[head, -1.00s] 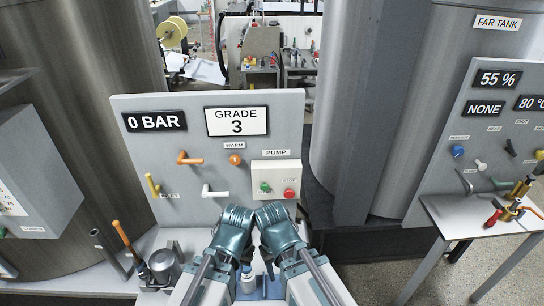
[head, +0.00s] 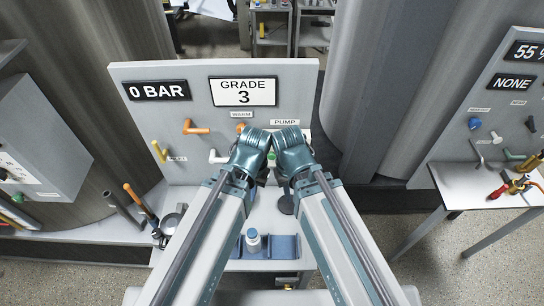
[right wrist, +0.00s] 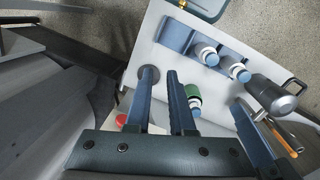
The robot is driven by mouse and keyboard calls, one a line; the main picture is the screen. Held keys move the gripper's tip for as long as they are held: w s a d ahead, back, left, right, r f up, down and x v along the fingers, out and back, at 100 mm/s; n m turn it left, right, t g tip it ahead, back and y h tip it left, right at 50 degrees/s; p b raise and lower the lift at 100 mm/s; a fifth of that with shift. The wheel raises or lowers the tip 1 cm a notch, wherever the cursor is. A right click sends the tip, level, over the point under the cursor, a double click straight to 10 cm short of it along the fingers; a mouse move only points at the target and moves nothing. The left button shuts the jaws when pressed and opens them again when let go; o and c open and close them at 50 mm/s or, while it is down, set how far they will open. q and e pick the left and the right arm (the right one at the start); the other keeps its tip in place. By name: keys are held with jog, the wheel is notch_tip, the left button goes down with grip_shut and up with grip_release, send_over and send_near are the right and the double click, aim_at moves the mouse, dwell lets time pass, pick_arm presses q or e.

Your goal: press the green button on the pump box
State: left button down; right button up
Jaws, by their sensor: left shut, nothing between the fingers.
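The pump box, under the PUMP label (head: 285,122), is mostly hidden behind my arms in the head view. In the right wrist view its green button (right wrist: 194,98) shows just right of my right gripper's right finger, and its red button (right wrist: 120,121) shows left of the fingers. My left gripper (head: 262,178) is shut and empty in front of the box. My right gripper (right wrist: 160,100) is beside it, its fingers parallel with a narrow empty gap. I cannot tell whether any finger touches the green button.
The panel (head: 130,85) reads 0 BAR and GRADE 3, with an orange handle (head: 195,128) and a yellow handle (head: 158,151). Bottles in a blue rack (head: 285,246) and a metal jug (head: 170,223) stand on the bench below. A side table (head: 455,180) stands right.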

grip_shut()
dwell(1.4)
